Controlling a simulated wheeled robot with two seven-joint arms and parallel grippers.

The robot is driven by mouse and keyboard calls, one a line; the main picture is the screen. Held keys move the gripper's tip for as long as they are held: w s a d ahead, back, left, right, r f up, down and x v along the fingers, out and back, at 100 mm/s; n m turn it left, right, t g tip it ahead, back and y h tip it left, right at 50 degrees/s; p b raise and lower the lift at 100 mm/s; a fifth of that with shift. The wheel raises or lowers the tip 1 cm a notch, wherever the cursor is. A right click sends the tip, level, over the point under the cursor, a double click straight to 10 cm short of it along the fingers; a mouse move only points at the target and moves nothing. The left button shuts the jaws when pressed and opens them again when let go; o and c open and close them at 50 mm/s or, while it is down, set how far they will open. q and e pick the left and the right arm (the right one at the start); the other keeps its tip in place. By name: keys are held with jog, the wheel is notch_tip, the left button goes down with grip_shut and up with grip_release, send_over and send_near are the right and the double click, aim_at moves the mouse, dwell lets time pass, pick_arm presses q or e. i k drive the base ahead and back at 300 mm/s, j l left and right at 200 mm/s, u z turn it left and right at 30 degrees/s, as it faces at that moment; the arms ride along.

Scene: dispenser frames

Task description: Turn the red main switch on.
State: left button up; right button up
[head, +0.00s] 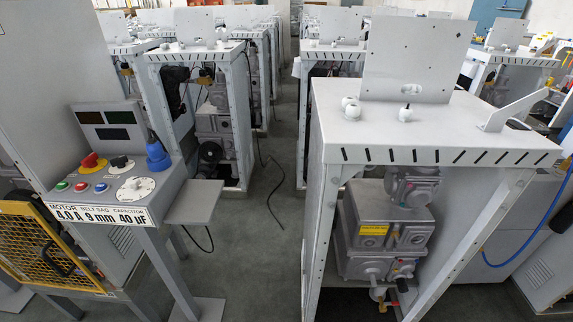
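The red main switch (91,160) is a red knob on a yellow base, near the back left of a grey control panel (172,183) at the left of the head view. I cannot tell its on or off position from here. Neither of my grippers is in view, and nothing covers the switch.
The panel also carries a black knob (119,161), a white dial (136,188), several small buttons and a blue plug (157,155). A yellow mesh guard (40,250) is below. A dispenser frame (395,135) stands at right.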

aim_at(90, 162)
jog(key=u, duration=1.3)
